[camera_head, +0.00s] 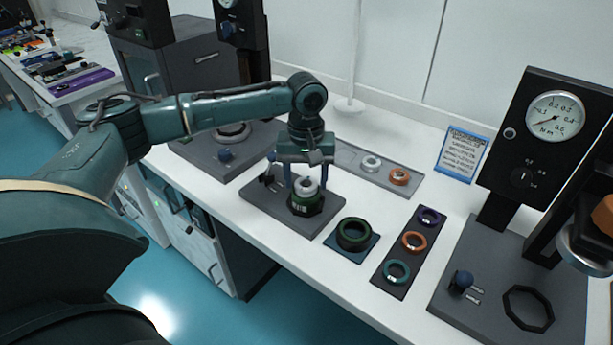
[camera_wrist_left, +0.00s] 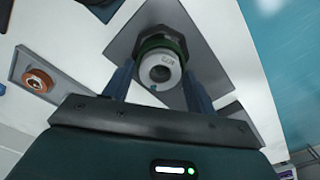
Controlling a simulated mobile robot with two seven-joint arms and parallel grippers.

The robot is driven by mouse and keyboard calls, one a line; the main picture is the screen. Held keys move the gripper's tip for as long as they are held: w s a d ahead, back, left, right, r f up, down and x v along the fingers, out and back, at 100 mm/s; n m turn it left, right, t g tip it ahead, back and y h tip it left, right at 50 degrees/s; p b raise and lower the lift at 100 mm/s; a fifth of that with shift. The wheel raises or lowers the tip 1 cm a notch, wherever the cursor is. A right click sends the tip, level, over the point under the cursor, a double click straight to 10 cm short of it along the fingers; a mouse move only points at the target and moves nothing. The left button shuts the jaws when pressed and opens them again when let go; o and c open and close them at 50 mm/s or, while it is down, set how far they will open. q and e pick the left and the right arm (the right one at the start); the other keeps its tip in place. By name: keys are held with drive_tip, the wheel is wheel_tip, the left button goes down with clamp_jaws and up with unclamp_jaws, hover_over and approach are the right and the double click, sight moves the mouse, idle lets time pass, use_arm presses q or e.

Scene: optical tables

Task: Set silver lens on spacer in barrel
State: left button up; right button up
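A silver ring-shaped lens (camera_head: 306,185) sits upright at the top of the dark green barrel (camera_head: 306,204), standing partly above its rim. In the left wrist view the lens (camera_wrist_left: 158,70) is in front of the barrel's green rim (camera_wrist_left: 160,44). My left gripper (camera_head: 306,176) points down over the barrel. Its two blue fingers (camera_wrist_left: 158,82) stand either side of the lens with visible gaps, so it is open. The spacer is hidden inside the barrel, so I cannot tell how the lens rests on it. My right gripper is not in view.
The barrel stands on a dark plate (camera_head: 262,208). Behind is a grey tray with a silver ring (camera_head: 371,163) and orange ring (camera_head: 399,176). To the right are a green-black ring (camera_head: 354,233), a strip of coloured rings (camera_head: 402,276) and a gauge press (camera_head: 540,130).

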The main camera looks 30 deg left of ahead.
use_arm(q)
drive_tip(key=shift+o, duration=1.1)
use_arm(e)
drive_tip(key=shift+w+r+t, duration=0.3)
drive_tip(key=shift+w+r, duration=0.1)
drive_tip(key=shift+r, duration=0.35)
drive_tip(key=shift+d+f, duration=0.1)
use_arm(q)
drive_tip(key=shift+r, duration=0.1)
wheel_tip(320, 180, up, 13)
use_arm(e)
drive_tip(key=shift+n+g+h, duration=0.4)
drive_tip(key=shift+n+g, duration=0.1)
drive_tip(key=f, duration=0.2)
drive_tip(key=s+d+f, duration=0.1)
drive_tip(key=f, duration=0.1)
use_arm(q)
drive_tip(key=shift+d, duration=0.1)
